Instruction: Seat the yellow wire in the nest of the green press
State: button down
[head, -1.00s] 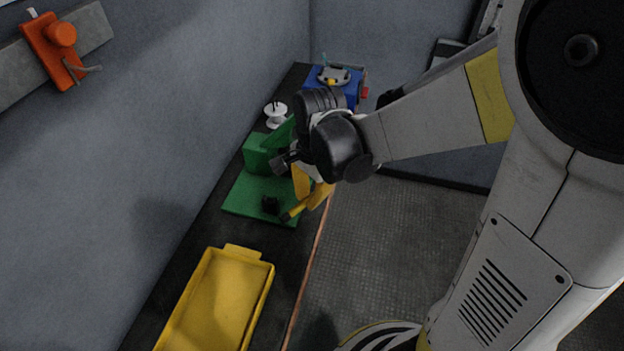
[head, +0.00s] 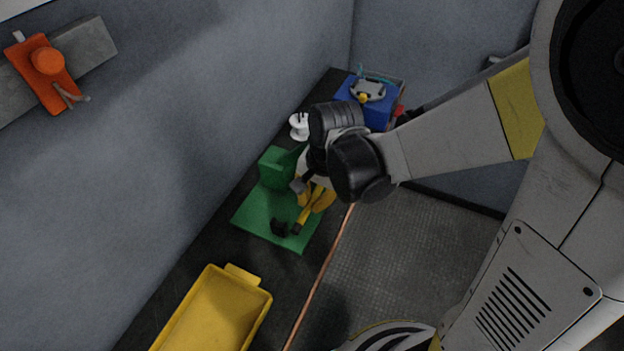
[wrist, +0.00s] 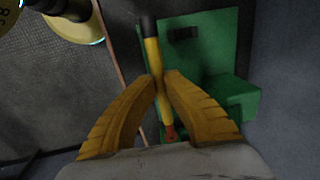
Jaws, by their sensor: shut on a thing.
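My gripper (wrist: 162,80) is shut on the yellow wire (wrist: 152,52), a short yellow rod with a black end and a reddish part between the fingers. The wire also shows in the head view (head: 304,217), its dark end close to the nest. The green press (head: 262,212) has a flat base and an upright block. Its nest, a small black block (head: 279,228), stands on the base and also shows in the wrist view (wrist: 184,33). There the wire's black end appears left of the nest with a gap. I cannot tell its height above the base.
A yellow tray (head: 265,300) lies on the dark bench in front of the press. A white spool (head: 299,126) and a blue box (head: 381,112) stand behind it. An orange device (head: 42,75) hangs on the left wall. The bench's right edge runs close to the press.

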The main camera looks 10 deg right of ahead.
jog(key=shift+w+a+f+b, duration=0.15)
jog(key=shift+w+a+f, duration=0.05)
jog(key=shift+w+a, duration=0.55)
jog(key=shift+w+a+f+b, duration=0.25)
jog(key=shift+w+a, duration=0.25)
jog(key=shift+a, duration=0.35)
jog(key=shift+w+a+f+b, duration=0.1)
jog(key=shift+w+a+f, duration=0.1)
jog(key=shift+w+a, duration=0.55)
jog(key=shift+s+f+b, duration=0.1)
jog(key=shift+f+b, duration=1)
jog(key=shift+f, duration=0.25)
jog(key=shift+a, duration=0.1)
jog(key=c, duration=1.5)
grip_release()
jog(key=shift+c, duration=0.2)
